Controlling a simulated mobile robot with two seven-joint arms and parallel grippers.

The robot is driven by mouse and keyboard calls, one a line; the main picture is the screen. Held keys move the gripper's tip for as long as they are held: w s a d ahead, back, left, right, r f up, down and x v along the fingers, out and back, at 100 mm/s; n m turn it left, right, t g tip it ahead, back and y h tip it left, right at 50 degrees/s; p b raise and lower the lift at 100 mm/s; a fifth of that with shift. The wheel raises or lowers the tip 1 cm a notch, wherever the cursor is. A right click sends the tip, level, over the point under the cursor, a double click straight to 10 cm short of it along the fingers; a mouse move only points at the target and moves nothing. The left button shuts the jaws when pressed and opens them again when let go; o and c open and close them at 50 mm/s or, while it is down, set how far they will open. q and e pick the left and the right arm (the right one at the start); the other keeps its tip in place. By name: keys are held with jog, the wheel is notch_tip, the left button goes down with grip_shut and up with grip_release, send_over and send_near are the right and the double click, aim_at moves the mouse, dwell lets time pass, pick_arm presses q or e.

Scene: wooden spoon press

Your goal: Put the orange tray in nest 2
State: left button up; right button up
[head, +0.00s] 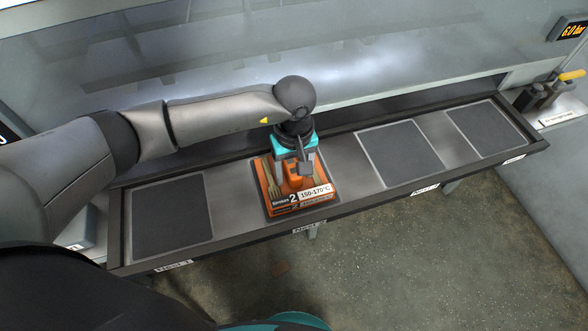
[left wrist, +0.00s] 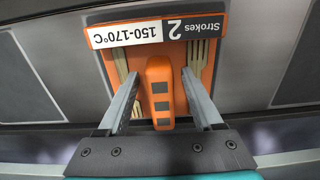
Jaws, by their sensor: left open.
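The orange tray (head: 322,186) lies flat over the second nest from the left, whose label at the front edge reads "Nest" with the number unclear. It bears wooden forks and a white label reading "Strokes 2, 150-170°C". In the left wrist view, the tray (left wrist: 147,57) has a raised orange handle (left wrist: 159,92) in its middle. My left gripper (head: 303,172) is above the tray, pointing down. Its open fingers stand on either side of the handle, with gaps visible in the left wrist view. My right gripper is not in view.
Nest 1 (head: 170,218) is empty at the left of the long metal bench. Two more empty dark nests, a third (head: 400,154) and a fourth (head: 488,130), are to the right. A grey machine stands behind the bench. A yellow-handled lever (head: 571,75) is at far right.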

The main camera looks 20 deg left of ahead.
aim_at(294, 170)
pick_arm(q)
notch_tip(294, 170, up, 12)
jog(key=shift+r, duration=0.2)
dwell(0.4)
